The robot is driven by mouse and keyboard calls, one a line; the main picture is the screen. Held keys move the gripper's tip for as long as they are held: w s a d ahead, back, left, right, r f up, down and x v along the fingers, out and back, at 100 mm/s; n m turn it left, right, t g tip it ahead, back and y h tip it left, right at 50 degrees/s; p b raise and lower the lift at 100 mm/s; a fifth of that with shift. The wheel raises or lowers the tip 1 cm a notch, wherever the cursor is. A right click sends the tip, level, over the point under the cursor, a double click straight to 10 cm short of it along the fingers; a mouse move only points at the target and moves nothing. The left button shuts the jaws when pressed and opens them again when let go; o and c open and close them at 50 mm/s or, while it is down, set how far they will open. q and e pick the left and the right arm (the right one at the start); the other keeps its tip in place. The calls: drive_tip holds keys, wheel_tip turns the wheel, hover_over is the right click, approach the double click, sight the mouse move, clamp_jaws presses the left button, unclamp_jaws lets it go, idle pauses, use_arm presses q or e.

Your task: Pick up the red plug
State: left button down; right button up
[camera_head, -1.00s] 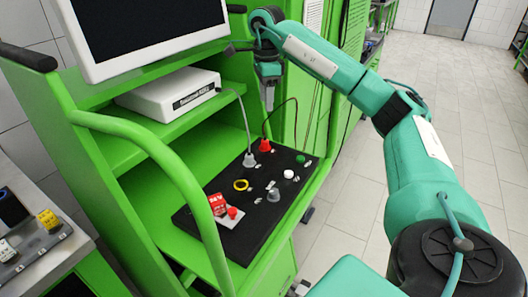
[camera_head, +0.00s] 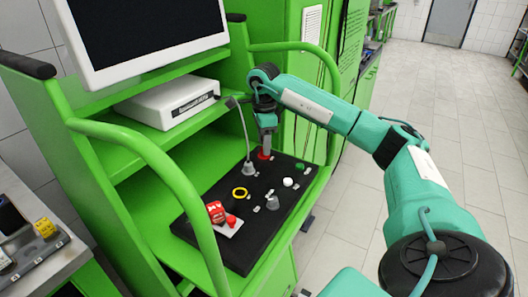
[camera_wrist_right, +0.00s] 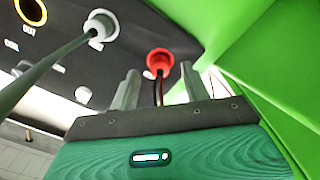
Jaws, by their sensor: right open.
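The red plug (camera_head: 264,156) sits at the back of the black panel (camera_head: 193,233), mostly hidden behind my right gripper (camera_head: 267,149) in the head view. In the right wrist view the red plug (camera_wrist_right: 158,60) shows clearly, with a dark cable running from it down between the fingers. My right gripper (camera_wrist_right: 160,86) is open, with one finger on each side of the line to the plug. The plug appears slightly beyond the fingertips, and I see no contact. My left gripper is not in view.
A grey plug (camera_head: 249,169) with a grey cable stands left of the red plug. The panel also carries a yellow ring (camera_head: 240,192), a red switch (camera_head: 216,212), a grey knob (camera_head: 273,202) and a white button (camera_head: 288,182). Green frame rails border the bench.

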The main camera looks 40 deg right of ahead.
drive_tip(key=shift+f, duration=0.65)
drive_tip(key=c, duration=0.9)
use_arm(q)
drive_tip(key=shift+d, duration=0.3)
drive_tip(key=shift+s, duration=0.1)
use_arm(e)
drive_tip(key=shift+r, duration=0.1)
